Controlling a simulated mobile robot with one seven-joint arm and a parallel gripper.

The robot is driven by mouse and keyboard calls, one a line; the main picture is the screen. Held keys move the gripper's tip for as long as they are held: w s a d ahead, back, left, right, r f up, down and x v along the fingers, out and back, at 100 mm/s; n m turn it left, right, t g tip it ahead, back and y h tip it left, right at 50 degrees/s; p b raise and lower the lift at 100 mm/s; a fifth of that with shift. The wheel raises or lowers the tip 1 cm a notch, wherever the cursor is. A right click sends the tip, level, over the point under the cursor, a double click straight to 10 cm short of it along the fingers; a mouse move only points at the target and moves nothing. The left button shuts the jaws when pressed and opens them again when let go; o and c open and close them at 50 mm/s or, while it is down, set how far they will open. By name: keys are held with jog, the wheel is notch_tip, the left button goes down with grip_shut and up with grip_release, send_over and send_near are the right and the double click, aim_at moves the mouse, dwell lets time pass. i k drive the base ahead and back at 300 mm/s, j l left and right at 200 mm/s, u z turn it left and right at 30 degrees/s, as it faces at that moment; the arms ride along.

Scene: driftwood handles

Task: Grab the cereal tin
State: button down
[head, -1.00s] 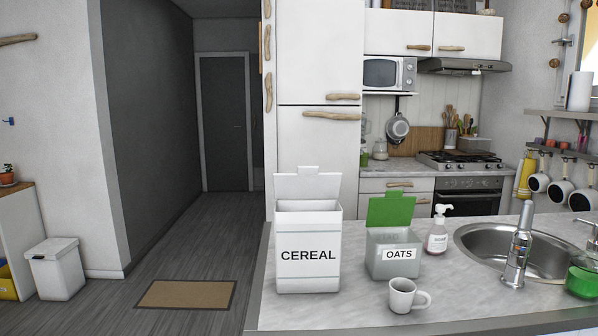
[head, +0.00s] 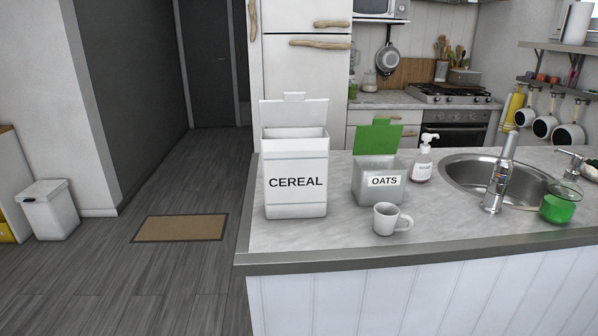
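The cereal tin (head: 296,198) is a tall white box with the word CEREAL on its front. It stands upright near the left end of the counter, and its white lid (head: 293,112) is raised at the back. Its inside is only partly visible. My gripper is not in the head view.
The grey counter (head: 325,237) has a front edge and an open left end. Right of the tin are a grey OATS tin (head: 378,182) with a raised green lid, a mug (head: 386,219), a soap bottle (head: 422,163) and a sink (head: 470,180).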

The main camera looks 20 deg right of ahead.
aim_at(295, 162)
jog(key=i+l+u, duration=0.25)
jog(key=i, duration=0.25)
jog(key=i+l+u, duration=0.25)
jog(key=i, duration=0.25)
